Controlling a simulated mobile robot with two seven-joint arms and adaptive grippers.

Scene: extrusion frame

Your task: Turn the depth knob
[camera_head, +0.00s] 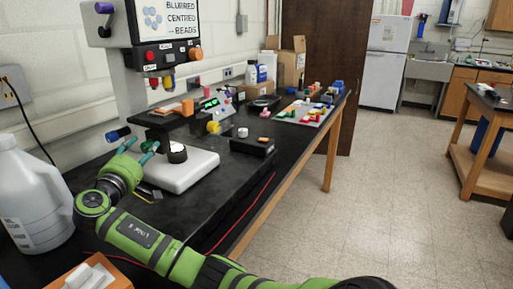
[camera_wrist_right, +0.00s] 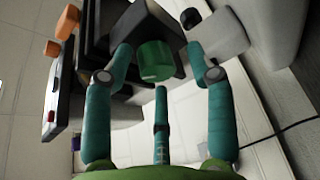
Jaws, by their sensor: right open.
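The instrument (camera_head: 131,95) stands on the black bench with a sign panel on top and a white base. In the right wrist view, a green round knob (camera_wrist_right: 155,61) sits ahead of my palm, between the spread fingers. I cannot read a label that tells which knob is the depth knob. My right gripper (camera_head: 140,148) is open at the left side of the instrument, its teal fingers pointing at it. The fingers also show in the right wrist view (camera_wrist_right: 159,55); contact with the green knob is not clear. In the head view the green knob is not visible. My left gripper is out of view.
A blue-ended knob (camera_head: 118,133) is close beside my fingers. A white jug (camera_head: 35,195) stands close left of my wrist. Floor right of the bench is clear.

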